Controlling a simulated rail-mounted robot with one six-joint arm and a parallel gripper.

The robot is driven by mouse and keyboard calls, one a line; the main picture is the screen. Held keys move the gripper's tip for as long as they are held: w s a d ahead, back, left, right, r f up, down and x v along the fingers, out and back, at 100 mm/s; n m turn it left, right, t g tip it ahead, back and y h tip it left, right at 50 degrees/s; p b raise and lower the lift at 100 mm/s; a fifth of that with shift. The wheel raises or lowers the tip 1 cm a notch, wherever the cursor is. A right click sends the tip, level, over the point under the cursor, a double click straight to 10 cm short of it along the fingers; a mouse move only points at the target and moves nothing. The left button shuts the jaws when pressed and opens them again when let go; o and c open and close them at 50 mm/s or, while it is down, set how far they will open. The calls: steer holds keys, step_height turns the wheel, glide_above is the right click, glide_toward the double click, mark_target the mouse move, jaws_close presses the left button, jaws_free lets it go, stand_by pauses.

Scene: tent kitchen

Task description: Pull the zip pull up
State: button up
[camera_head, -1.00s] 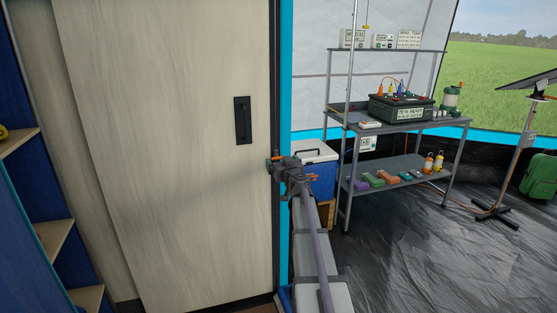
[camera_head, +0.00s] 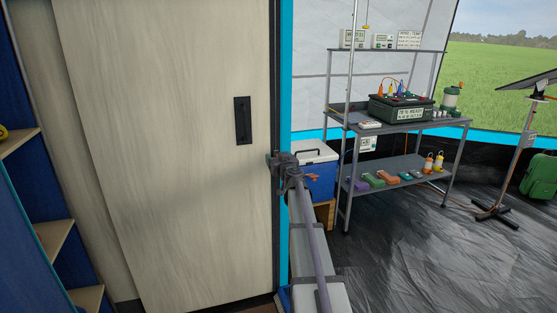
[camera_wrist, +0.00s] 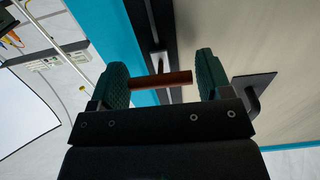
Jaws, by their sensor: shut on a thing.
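The zip pull, a reddish-brown bar (camera_wrist: 161,80), spans between the two green fingers of my gripper (camera_wrist: 163,77) in the wrist view. A grey metal piece (camera_wrist: 158,62) shows just beyond the bar, on a dark vertical strip beside the blue tent edge. My gripper is shut on the pull. In the head view my gripper (camera_head: 272,160) is at the door's right edge, level with a spot a little below the door handle. The pull is too small to make out there.
A pale wooden door (camera_head: 180,200) with a black handle (camera_head: 242,120) stands left of my gripper. A blue cooler (camera_head: 318,175) is close on the right, with a shelf rack (camera_head: 400,125) of equipment beyond. Blue shelving (camera_head: 35,230) is at far left.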

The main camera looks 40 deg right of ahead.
steer(key=c, duration=0.3)
step_height(320, 180, up, 40)
steer(key=p, duration=4)
steer(key=shift+r, duration=0.25)
steer(key=o, duration=1.3)
glide_toward(275, 44)
steer(key=v, duration=0.4)
steer(key=shift+s+a, duration=0.15)
steer(key=shift+s, duration=0.2)
